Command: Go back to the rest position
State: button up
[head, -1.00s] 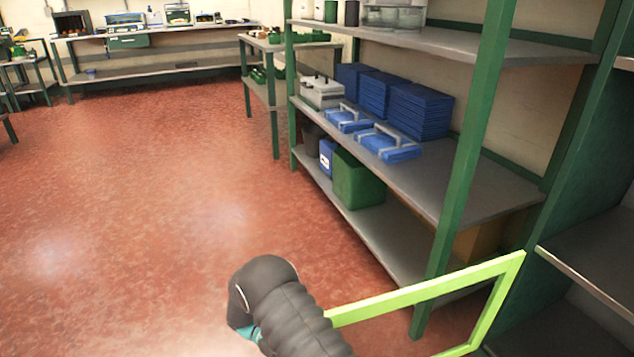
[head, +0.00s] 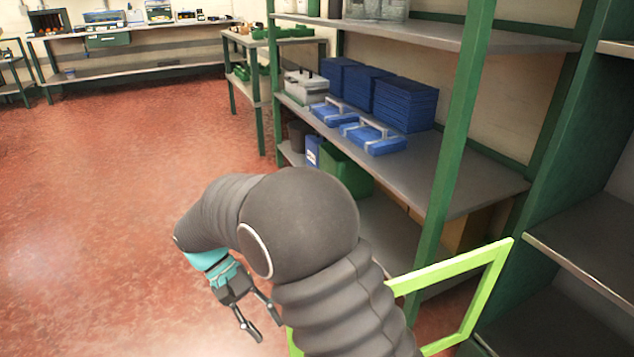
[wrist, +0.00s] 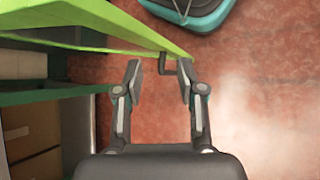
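My gripper (head: 262,318) hangs below my bent dark arm in the lower middle of the head view, over the red floor.
A green-framed shelf unit (head: 455,160) with blue trays (head: 405,104) and blue cases (head: 372,138) stands on the right. A light green frame (head: 450,268) is close beside my arm. Workbenches (head: 130,75) line the far wall. The red floor (head: 110,170) at left is open.

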notch_tip(320, 180, up, 8)
jog(key=s+m+t+y, duration=0.2)
jog(key=s+m+y, duration=0.1)
jog(key=d+r+m+t+y, duration=0.1)
jog(key=d+r+t+y, duration=0.45)
jog(key=d, duration=0.85)
jog(key=s+d+r+t+h+p, duration=0.1)
jog(key=s+d+r+t, duration=0.1)
jog(key=s+d, duration=0.5)
jog(key=d+r, duration=0.1)
jog(key=d, duration=0.3)
jog(key=shift+s+d+t+p, duration=0.25)
jog(key=shift+t+p, duration=0.1)
jog(key=shift+p, duration=0.05)
jog(key=shift+r, duration=0.1)
